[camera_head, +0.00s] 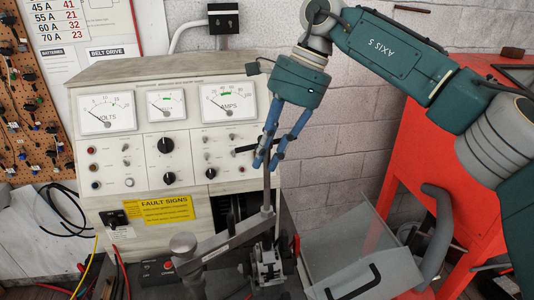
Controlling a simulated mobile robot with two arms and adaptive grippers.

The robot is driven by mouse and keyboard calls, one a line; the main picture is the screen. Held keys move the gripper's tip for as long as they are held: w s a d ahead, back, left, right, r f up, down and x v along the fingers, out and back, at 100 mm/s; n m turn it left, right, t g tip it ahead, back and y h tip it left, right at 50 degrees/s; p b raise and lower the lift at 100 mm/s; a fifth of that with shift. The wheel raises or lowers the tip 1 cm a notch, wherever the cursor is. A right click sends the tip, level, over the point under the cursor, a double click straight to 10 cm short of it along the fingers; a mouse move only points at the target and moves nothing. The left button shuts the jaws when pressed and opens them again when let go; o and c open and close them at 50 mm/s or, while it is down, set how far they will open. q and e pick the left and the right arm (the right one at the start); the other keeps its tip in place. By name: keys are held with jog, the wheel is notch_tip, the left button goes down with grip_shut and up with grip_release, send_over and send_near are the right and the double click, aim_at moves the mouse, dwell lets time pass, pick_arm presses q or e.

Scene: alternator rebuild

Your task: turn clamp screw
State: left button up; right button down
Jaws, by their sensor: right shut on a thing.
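My right gripper (266,157) reaches down from the upper right, in front of the test bench panel. Its blue fingers are shut on the upper end of the upright clamp screw (267,190). A dark cross handle (243,149) shows just left of the fingers; part of it is hidden behind them. The screw runs down to the grey clamp arm (228,243), which is joined to a thick round post (187,262). A metal alternator-like part (266,268) sits below the screw. I cannot tell whether the screw's lower end touches it. My left gripper is not in view.
The test bench (105,205) with gauges and knobs stands close behind the gripper. A clear guard (350,250) with a black handle is at the lower right. A red cabinet (420,170) stands at the right. Loose cables (68,215) hang at the left.

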jog(key=shift+f+m+t+b, duration=0.1)
jog(key=shift+m+t+b, duration=0.2)
jog(key=shift+m+b, duration=0.4)
pick_arm(q)
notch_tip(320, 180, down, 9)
jog(key=b, duration=0.8)
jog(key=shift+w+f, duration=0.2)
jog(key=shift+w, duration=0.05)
pick_arm(e)
jog(key=shift+w+a+r+m+t+h, duration=0.15)
jog(key=shift+m+t+h, duration=0.8)
jog(key=shift+m, duration=3.7)
jog(key=shift+w+d+r+m+t+h, duration=0.3)
jog(key=shift+m+h, duration=1.15)
jog(key=shift+m, duration=3.15)
jog(key=shift+w+a+m+t+h, duration=0.2)
jog(key=shift+m+t+h, duration=0.85)
jog(key=shift+m, duration=3.6)
jog(key=shift+g, duration=0.3)
